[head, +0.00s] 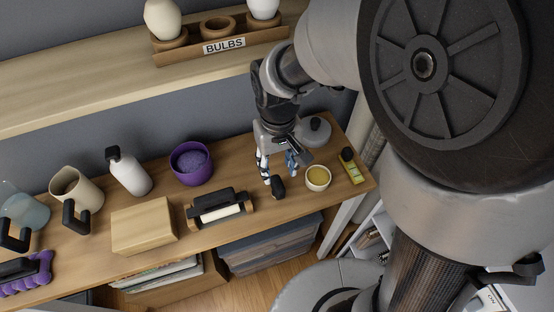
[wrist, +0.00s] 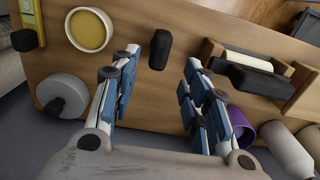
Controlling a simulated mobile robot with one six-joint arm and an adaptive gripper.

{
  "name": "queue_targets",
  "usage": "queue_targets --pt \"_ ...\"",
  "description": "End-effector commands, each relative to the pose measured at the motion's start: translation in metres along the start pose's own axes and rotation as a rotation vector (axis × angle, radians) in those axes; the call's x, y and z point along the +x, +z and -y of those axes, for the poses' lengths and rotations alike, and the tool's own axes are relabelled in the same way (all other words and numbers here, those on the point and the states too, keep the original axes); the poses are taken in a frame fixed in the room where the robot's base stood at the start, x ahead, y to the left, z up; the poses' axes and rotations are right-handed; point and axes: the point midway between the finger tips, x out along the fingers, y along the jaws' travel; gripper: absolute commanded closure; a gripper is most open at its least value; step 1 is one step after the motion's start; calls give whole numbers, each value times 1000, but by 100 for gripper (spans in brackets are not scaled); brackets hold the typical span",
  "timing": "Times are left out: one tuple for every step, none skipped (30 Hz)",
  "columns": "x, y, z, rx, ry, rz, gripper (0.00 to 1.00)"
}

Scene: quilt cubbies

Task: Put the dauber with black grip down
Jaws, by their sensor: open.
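The dauber with black grip (head: 278,187) is on the wooden shelf top, showing as a small dark upright-looking shape. It also shows in the wrist view (wrist: 160,49), seen from its black grip end; its lower part is hidden. My gripper (head: 279,175) is open just behind and above it. In the wrist view my gripper's two blue-padded fingers (wrist: 158,64) are spread wide, with the dauber between and slightly beyond the tips, a gap on each side. Nothing is held.
A bowl of yellow stuff (head: 317,178), a yellow bottle (head: 352,171) and a grey lidded pot (head: 316,131) are close on the right. A black-handled roller on a wooden stand (head: 220,207) and a purple pot (head: 191,164) are left. Bare wood shows around the dauber.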

Motion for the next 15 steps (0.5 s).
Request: queue_targets --pt "-11 -1 0 0 0 -2 58" --pt "-14 -1 0 0 0 -2 58" --pt "-18 0 0 0 0 -1 58" --pt "-20 0 0 0 0 0 58" --pt "-22 0 0 0 0 0 58" --pt "-25 0 0 1 0 -1 58" --pt "-27 1 -1 2 0 -4 58" --pt "-30 2 -2 5 0 -8 58" --pt "-34 4 -4 10 0 -15 58" --pt "-40 6 -6 16 0 -25 58" --pt "-45 9 -9 23 0 -35 58" --pt "-54 14 -14 36 0 -53 58" --pt "-63 20 -18 48 1 -72 58" --pt "-73 27 -23 62 2 -93 58" --pt "-86 37 -30 82 4 -123 58"
